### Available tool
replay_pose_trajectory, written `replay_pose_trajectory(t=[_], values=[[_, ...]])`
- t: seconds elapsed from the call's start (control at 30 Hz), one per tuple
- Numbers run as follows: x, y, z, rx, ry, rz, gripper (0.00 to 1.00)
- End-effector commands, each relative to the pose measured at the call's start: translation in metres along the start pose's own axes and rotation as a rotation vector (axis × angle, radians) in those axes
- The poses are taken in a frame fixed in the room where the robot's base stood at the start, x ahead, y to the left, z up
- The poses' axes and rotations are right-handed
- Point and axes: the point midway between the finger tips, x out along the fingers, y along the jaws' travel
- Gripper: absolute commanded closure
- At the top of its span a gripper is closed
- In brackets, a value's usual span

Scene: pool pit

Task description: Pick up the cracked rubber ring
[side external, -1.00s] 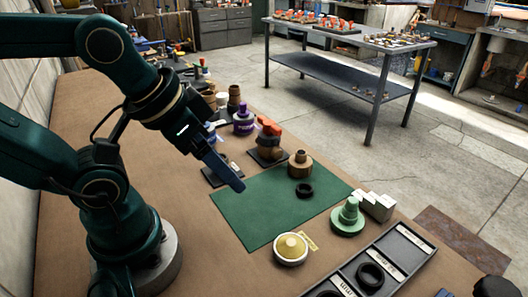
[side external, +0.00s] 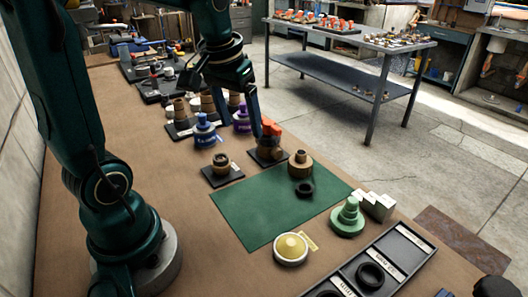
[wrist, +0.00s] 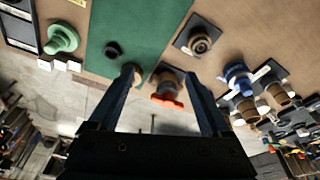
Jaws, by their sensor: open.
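A black ring (side external: 305,190) lies on the green mat (side external: 262,212), near the mat's far right edge. It also shows in the wrist view (wrist: 112,49), left of the fingers. Another black ring (side external: 370,275) lies in a dark compartment tray (side external: 405,262) at the front right. I cannot make out a crack on either. My gripper (wrist: 164,76) is open and empty, its fingers pointing down. In the side view it is above and behind the mat, near the orange-handled valve (side external: 268,143), away from both rings. In the wrist view that valve shows between the fingers.
A brown stepped fitting (side external: 300,164) stands beside the ring on the mat. A green stepped part (side external: 348,218), white boxes (side external: 376,206) and a yellow-topped cap (side external: 291,248) stand around the mat. Blue (side external: 204,131) and purple fittings stand behind. Most of the mat is clear.

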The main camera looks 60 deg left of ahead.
Motion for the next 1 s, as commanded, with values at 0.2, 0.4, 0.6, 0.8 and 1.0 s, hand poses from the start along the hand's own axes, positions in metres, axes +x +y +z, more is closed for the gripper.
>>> replay_pose_trajectory(t=[0.2,0.4,0.6,0.8,1.0], values=[[0.047,-0.056,-0.018,-0.194,-0.15,-0.032,0.18],[0.072,-0.082,-0.01,-0.29,-0.233,-0.034,0.18],[0.089,-0.086,-0.003,-0.306,-0.245,-0.035,0.18],[0.113,-0.086,0.002,-0.304,-0.243,-0.035,0.18],[0.123,-0.086,0.004,-0.304,-0.24,-0.036,0.18]])
